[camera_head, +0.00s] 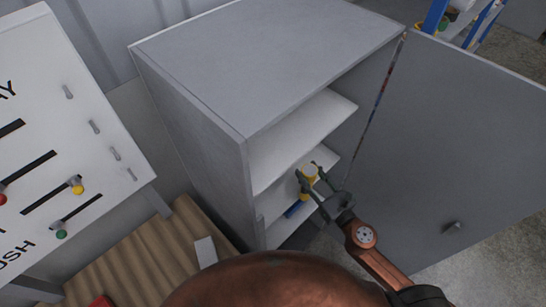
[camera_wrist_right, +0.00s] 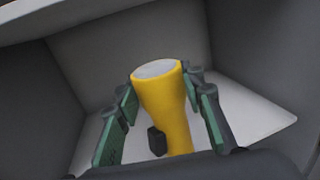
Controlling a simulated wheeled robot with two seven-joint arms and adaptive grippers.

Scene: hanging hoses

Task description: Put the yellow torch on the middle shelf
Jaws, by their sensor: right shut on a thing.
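The yellow torch (camera_head: 309,172) is between the fingers of my right gripper (camera_head: 318,180), inside the open grey cabinet, at the level of the middle shelf (camera_head: 272,206). In the right wrist view the torch (camera_wrist_right: 164,105) is upright, with its pale grey round head up and a dark button on its side. The green-padded fingers of my right gripper (camera_wrist_right: 160,120) are shut on it. The torch's lower end is hidden, so I cannot tell whether it touches the shelf. My left gripper is not in view.
The grey cabinet (camera_head: 262,55) has its door (camera_head: 450,130) swung open to the right. An upper shelf (camera_head: 300,140) lies just above the torch. A blue object (camera_head: 293,210) is near the shelf's front. A white panel with knobs (camera_head: 60,120) stands left, above a corrugated brown surface (camera_head: 140,262).

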